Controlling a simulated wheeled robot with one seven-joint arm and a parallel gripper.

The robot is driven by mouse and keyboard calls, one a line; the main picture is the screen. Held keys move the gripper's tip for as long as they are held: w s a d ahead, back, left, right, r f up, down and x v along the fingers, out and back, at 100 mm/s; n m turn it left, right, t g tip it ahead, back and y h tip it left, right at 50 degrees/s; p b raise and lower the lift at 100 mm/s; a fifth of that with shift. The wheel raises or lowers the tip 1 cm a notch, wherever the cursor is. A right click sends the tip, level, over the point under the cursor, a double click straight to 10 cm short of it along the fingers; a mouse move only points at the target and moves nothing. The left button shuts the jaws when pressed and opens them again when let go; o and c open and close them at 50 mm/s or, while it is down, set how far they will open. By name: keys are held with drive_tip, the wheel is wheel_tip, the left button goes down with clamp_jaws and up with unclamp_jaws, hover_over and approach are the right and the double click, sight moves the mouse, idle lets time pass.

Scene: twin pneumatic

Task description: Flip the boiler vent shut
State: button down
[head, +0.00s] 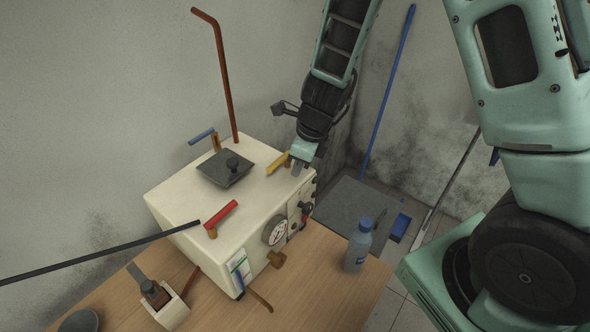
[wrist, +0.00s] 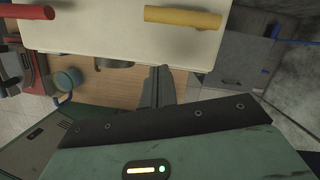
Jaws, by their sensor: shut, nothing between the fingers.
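The boiler is a cream box (head: 190,190) on a wooden table. Its top carries a red lever (head: 221,215), a yellow lever (head: 277,163), a blue lever (head: 201,136) and a dark square plate with a knob (head: 231,168). I cannot tell which of these is the vent. My gripper (head: 297,168) is shut and empty, at the boiler's right top edge just right of the yellow lever. In the wrist view, my fingers (wrist: 160,85) point at the boiler edge, below the yellow lever (wrist: 183,17); the red lever (wrist: 35,15) is at the upper left.
A gauge (head: 275,230) and knobs are on the boiler's front. A bottle with a blue cap (head: 358,247) stands on the table (head: 325,270). A rust-coloured pipe (head: 222,80) rises behind the boiler. A dark rod (head: 100,254) crosses at left. A blue-handled broom (head: 388,90) leans on the wall.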

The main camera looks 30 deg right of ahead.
drive_tip(key=a+p+v, duration=0.1)
drive_tip(key=v, duration=0.6)
drive_tip(key=shift+s+d+r+p, duration=0.3)
drive_tip(key=shift+d+r+p, duration=0.05)
drive_tip(key=s+a+f+n+g+y+b, duration=0.1)
drive_tip(key=s+a+f+n+g+b, duration=0.15)
drive_tip(key=s+a+n+b, duration=0.9)
drive_tip(key=s+f+n+h+b, duration=0.1)
drive_tip(key=s+n, duration=0.4)
drive_tip(key=n, duration=0.6)
drive_tip(key=s+f+n+h+b, duration=0.1)
drive_tip(key=s+f+n+b, duration=0.2)
drive_tip(key=n, duration=0.8)
drive_tip(key=shift+s+d+f+n+b, duration=0.25)
drive_tip(key=shift+s+f+n+b, duration=0.15)
drive_tip(key=shift+s, duration=0.75)
drive_tip(key=shift+t, duration=0.25)
